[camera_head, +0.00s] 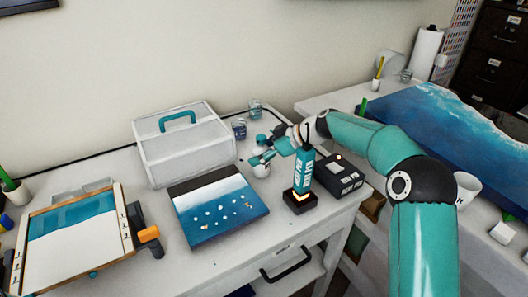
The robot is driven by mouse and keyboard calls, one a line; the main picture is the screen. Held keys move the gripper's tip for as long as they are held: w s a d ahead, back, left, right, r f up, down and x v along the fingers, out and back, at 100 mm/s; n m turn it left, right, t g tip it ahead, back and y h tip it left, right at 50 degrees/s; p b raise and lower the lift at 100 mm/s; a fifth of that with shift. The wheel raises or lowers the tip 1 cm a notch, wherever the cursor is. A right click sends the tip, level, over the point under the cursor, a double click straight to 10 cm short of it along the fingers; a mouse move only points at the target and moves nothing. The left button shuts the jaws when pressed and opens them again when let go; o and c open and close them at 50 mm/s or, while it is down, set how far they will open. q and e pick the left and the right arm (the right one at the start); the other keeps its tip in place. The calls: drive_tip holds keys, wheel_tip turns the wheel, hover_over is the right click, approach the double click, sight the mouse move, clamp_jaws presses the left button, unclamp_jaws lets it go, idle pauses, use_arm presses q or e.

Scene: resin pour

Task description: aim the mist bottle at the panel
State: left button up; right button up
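The panel, painted with a blue sea, pale foam and small shells (225,216), lies flat on the white table in the middle. My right arm reaches in from the lower right. My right gripper (262,149) is behind and right of the panel, its fingers pointing left. A small whitish object (262,171), possibly the mist bottle, is just below the fingers; I cannot tell whether they touch or hold it. A teal cylinder with white lettering (304,172) stands upright on a black base with an orange glow, in front of my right gripper. My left gripper is out of view.
A white box with a teal handle (184,150) stands behind the panel. Small jars (240,128) stand beside it. A black box (338,176) is right of the teal cylinder. A framed sea picture (75,232) with an orange-and-black clamp (148,236) is at left.

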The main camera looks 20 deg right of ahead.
drive_tip(key=shift+r, duration=0.1)
drive_tip(key=b+v, duration=0.1)
drive_tip(key=v, duration=1.1)
drive_tip(key=shift+b, duration=0.3)
drive_tip(key=shift+a, duration=0.1)
drive_tip(key=shift+r, duration=0.1)
